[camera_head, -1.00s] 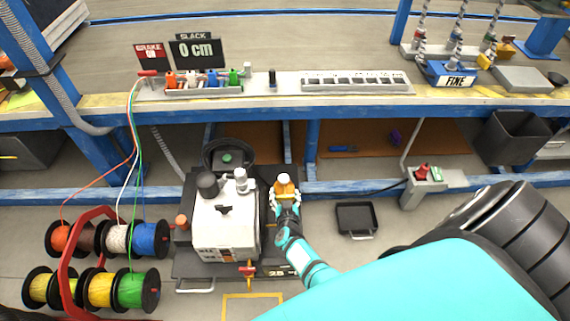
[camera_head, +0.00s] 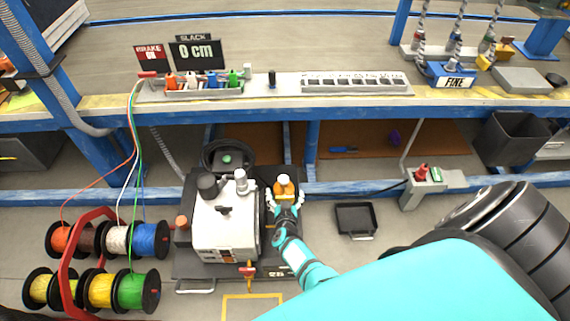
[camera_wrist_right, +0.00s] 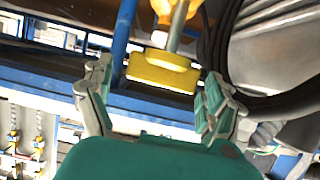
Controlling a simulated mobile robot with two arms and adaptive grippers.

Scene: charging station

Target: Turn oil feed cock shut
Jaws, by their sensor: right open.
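A small yellow and orange fitting (camera_head: 284,187) stands on the right side of the dark machine base, beside the white machine (camera_head: 225,225). In the wrist view its yellow block or knob (camera_wrist_right: 163,70) sits on a metal stem. My right gripper (camera_head: 285,200) is open, with one finger on each side of the fitting. In the wrist view the right gripper's fingertips (camera_wrist_right: 158,78) flank the yellow knob with visible gaps. A red and yellow handle (camera_head: 247,270) is on the machine's front. I cannot tell which part is the oil feed cock. My left gripper is out of view.
Wire spools (camera_head: 100,290) stand at left. A black tray (camera_head: 356,220) and a grey pedestal with a red knob (camera_head: 422,180) are at right. The workbench (camera_head: 350,100) spans behind.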

